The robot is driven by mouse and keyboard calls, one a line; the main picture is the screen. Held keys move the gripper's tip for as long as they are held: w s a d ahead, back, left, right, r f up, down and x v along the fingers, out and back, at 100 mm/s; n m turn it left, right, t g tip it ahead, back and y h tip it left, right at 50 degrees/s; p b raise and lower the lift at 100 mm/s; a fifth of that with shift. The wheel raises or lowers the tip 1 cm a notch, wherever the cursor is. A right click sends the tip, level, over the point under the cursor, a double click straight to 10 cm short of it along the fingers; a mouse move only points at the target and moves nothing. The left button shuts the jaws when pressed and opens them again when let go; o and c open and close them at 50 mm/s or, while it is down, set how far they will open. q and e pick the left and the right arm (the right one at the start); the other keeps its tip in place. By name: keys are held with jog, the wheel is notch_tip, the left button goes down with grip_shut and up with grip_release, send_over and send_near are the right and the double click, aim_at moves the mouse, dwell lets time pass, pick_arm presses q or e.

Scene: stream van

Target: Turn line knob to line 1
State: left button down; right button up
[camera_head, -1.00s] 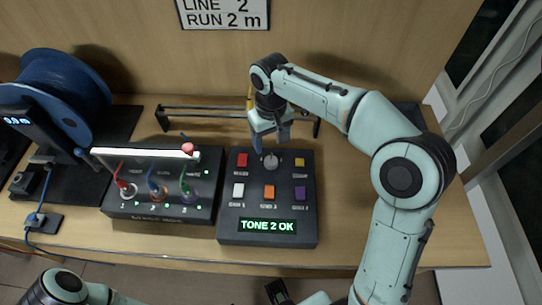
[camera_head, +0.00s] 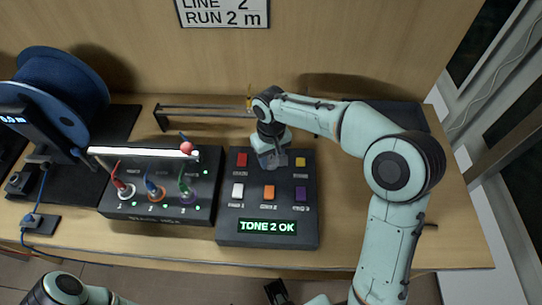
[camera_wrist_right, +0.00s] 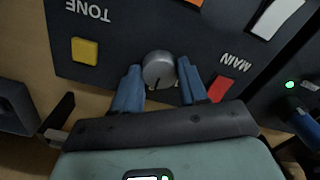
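The line knob (camera_wrist_right: 159,70) is a round grey knob with a dark pointer mark, between the red and yellow buttons on the black control box (camera_head: 231,226). My right gripper (camera_wrist_right: 162,82) has its two blue fingers on either side of the knob, with small gaps visible, so they look open around it. In the head view my right gripper (camera_head: 270,158) covers the knob from above. The box display (camera_head: 268,227) reads "TONE 2 OK".
The box also has white (camera_head: 238,190), orange (camera_head: 269,192), purple (camera_head: 301,194), red (camera_head: 242,159) and yellow (camera_head: 300,161) buttons. A black jack box (camera_head: 150,212) with three plugged cables stands left. A blue reel (camera_head: 60,95) is far left. A low black rail (camera_head: 205,112) runs behind. A wall sign (camera_head: 224,12) reads "LINE 2 RUN 2 m".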

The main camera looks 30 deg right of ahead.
jog(key=shift+c, duration=1)
pick_arm(q)
jog(key=shift+r, duration=0.2)
pick_arm(e)
jog(key=shift+n, duration=0.3)
jog(key=n+p, duration=0.2)
jog(key=n, duration=0.2)
jog(key=shift+r, duration=0.15)
jog(key=n+p, duration=0.1)
jog(key=n, duration=0.3)
jog(key=shift+p, duration=0.4)
pick_arm(q)
jog(key=shift+w+r+p, duration=0.2)
jog(key=shift+w+r, duration=0.2)
jog(key=shift+r, duration=0.45)
jog(key=shift+w+r+p, duration=0.2)
jog(key=shift+w+r, duration=0.15)
jog(key=shift+r, duration=0.5)
jog(key=shift+w+r+p, duration=0.2)
jog(key=shift+w+r, duration=0.2)
jog(key=shift+r, duration=0.45)
pick_arm(e)
jog(key=shift+n, duration=1.6)
jog(key=o, duration=1)
jog(key=shift+o, duration=0.2)
